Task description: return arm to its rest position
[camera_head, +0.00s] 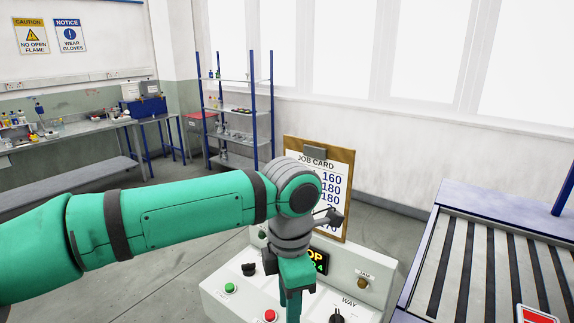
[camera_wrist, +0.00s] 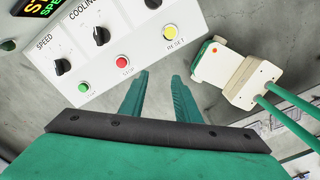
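My green arm reaches in from the left of the head view and bends down at the wrist. My gripper (camera_head: 293,300) points down over the white control panel (camera_head: 215,289). In the wrist view the two green fingers of my gripper (camera_wrist: 160,88) stand apart with only grey floor showing between them, so it is open and empty. The exact height above the panel cannot be told.
A job card on a clipboard (camera_head: 342,165) stands behind the panel, partly hidden by my wrist. A slatted conveyor (camera_head: 478,260) is at the right. A blue-post shelf (camera_head: 236,115) and a workbench (camera_head: 75,128) stand farther back. Open floor (camera_head: 150,285) lies left of the panel.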

